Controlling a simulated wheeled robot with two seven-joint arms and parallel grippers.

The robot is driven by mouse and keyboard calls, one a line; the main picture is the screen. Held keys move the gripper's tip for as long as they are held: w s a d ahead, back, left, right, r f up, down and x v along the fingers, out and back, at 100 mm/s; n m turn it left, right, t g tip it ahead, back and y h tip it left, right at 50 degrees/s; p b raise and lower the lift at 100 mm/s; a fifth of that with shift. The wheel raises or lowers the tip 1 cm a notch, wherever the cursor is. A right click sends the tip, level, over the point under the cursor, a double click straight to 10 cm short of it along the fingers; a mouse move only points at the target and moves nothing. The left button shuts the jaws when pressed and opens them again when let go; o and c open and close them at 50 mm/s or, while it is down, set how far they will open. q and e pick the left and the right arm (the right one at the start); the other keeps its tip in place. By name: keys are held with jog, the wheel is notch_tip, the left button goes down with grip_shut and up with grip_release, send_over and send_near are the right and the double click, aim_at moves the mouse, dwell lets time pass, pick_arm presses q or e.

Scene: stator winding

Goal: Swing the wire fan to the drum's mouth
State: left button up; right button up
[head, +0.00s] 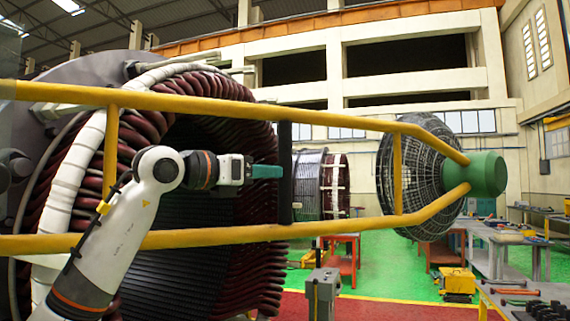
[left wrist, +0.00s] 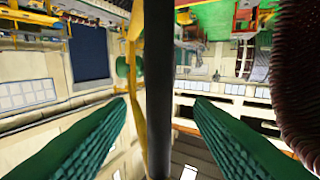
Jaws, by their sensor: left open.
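The wire fan (head: 428,165) is a large grey wire-caged disc with a green hub (head: 487,174). It hangs at the right end of a long yellow tubular frame (head: 340,116), clear of the drum. The drum (head: 95,72) stands at the left, its mouth (head: 200,140) ringed by maroon coils. A black upright grip bar (head: 285,190) joins the frame's rails. My left gripper (head: 272,172) reaches its green fingers to this bar. In the left wrist view the bar (left wrist: 158,70) stands between the two spread fingers. Contact cannot be told. My right gripper is not in view.
A grey post (head: 323,295) stands low in front. Workbenches with tools (head: 495,240) line the right side, with a yellow box (head: 457,283) on the floor. Another wound drum (head: 320,185) stands behind. Green floor (head: 385,282) lies open below the frame.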

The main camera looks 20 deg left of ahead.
aim_at(285, 173)
pick_arm(q)
jog(key=shift+p+x, duration=1.45)
jog(key=shift+x, duration=1.8)
jog(key=shift+s, duration=0.1)
jog(key=c, duration=0.9)
grip_shut()
